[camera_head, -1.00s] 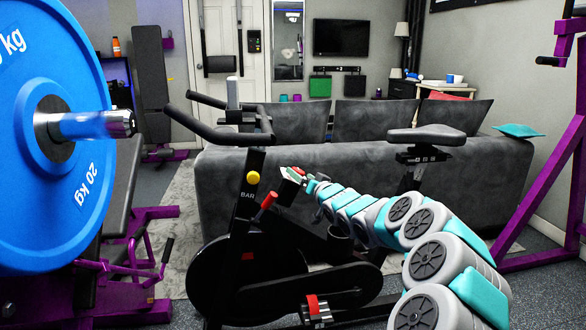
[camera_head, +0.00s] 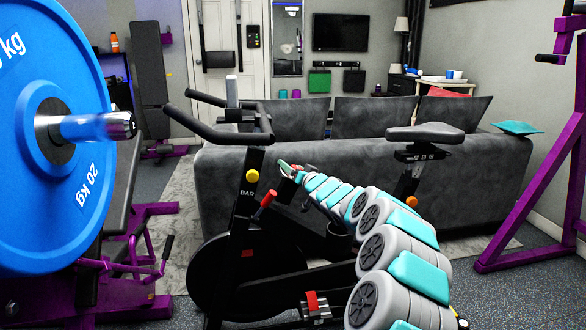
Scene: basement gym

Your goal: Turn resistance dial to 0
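The exercise bike (camera_head: 228,225) stands in the middle of the head view, with its handlebars at the left and its seat at the right. A red knob (camera_head: 268,198) sits on the bike's frame, tilted up, below a yellow knob (camera_head: 252,176). The red knob may be the resistance dial; no marking on it is readable. My gripper (camera_head: 284,168) is at the end of my grey and teal arm, just up and right of the red knob, apart from it in the picture. It is small and partly turned away, so its fingers cannot be made out clearly.
A blue weight plate (camera_head: 40,215) on a bar fills the left side. A grey sofa (camera_head: 300,160) stands behind the bike. A purple rack (camera_head: 535,170) is at the right. Purple gym equipment (camera_head: 140,225) stands at the lower left.

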